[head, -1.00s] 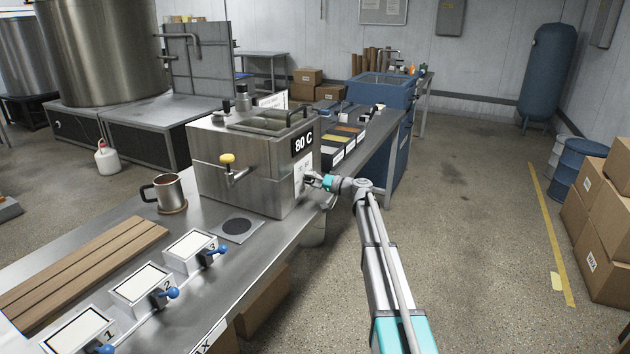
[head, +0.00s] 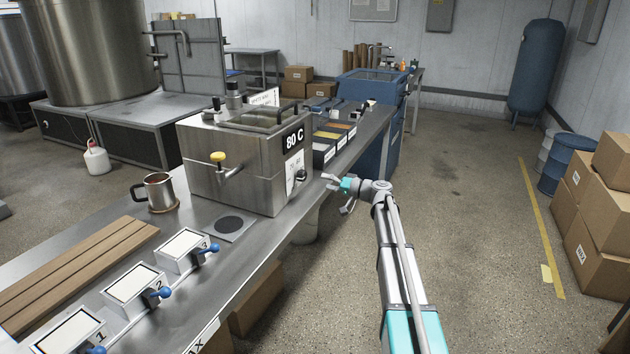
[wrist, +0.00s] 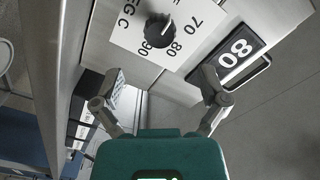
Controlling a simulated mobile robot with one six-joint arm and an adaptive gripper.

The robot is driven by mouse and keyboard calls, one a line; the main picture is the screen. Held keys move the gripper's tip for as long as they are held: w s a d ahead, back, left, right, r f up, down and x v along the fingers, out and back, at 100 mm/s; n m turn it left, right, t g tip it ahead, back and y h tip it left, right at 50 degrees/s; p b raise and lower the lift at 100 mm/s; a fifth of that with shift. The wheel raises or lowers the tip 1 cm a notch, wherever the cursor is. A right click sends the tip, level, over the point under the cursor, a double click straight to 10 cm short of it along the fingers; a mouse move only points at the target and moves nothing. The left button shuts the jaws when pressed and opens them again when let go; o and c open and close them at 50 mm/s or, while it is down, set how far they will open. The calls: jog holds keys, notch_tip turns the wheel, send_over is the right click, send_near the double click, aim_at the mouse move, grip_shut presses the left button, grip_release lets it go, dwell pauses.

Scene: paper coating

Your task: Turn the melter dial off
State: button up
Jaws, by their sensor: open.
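A yellow-knobbed tap (head: 218,157) sticks out of the melter's front. A mug (head: 158,190), a dark round plate (head: 229,224) and several numbered boxes with blue-knobbed levers stand on the bench (head: 190,245). The floor right of my arm is clear up to stacked cartons (head: 588,235).

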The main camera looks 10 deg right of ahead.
jog(key=shift+v, duration=1.45)
jog(key=s+a+f+g+h, duration=0.2)
jog(key=s+a+f, duration=0.2)
jog(key=s, duration=0.3)
jog(key=s+a+f+n+g+h, duration=0.1)
jog(key=s+a+f+g+h, duration=0.1)
jog(key=s+a+f+g, duration=0.25)
jog(key=s+a+f+g+h, duration=0.1)
jog(key=s+a+f+h, duration=0.15)
jog(key=s+f, duration=0.4)
jog(key=s+d+f+g+h, duration=0.15)
jog(key=s+h, duration=0.25)
jog(key=s, duration=0.6)
jog(key=s+d+f+g+h, duration=0.15)
jog(key=s+h, duration=0.25)
jog(key=s, duration=0.6)
notch_tip(320, 180, up, 15)
jog(key=p, duration=1.5)
jog(key=shift+a+m+p, duration=0.2)
jog(key=shift+m+p, duration=0.15)
jog(key=shift+m, duration=0.05)
